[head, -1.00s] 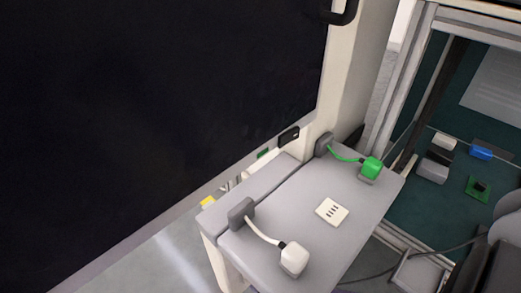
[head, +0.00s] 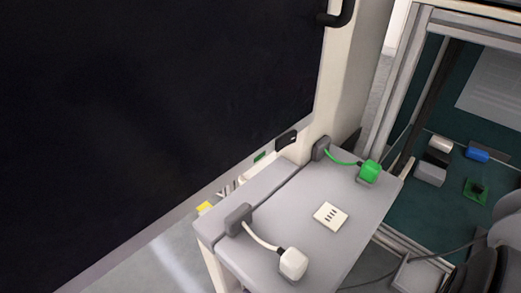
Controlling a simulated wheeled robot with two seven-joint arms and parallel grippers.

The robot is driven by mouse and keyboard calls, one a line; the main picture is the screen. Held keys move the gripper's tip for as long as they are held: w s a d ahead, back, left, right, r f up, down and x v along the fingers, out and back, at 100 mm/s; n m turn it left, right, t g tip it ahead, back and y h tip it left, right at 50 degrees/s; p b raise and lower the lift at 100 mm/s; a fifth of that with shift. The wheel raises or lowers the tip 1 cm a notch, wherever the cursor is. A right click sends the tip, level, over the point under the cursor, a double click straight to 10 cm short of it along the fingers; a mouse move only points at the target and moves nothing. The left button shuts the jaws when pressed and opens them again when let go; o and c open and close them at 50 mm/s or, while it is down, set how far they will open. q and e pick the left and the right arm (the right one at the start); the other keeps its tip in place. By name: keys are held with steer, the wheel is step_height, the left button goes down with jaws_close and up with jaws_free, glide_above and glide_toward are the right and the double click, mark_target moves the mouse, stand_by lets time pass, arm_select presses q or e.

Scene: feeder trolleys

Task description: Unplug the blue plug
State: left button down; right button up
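No blue plug shows on the grey table (head: 300,231). A green plug (head: 370,171) stands at its far right, joined by a green cord to a dark grey block (head: 321,148) at the back edge. A white plug (head: 293,263) stands near the front, joined by a white cord to another dark grey block (head: 239,219). A blue block (head: 477,155) lies apart on a dark green surface at the right; I cannot tell if it is a plug. Neither of my grippers is in view.
A white slotted plate (head: 330,215) lies mid-table. A large black panel (head: 150,100) fills the left. A framed trolley (head: 395,95) at the right holds several small blocks on the green surface (head: 420,205). A dark cable (head: 400,262) runs at lower right.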

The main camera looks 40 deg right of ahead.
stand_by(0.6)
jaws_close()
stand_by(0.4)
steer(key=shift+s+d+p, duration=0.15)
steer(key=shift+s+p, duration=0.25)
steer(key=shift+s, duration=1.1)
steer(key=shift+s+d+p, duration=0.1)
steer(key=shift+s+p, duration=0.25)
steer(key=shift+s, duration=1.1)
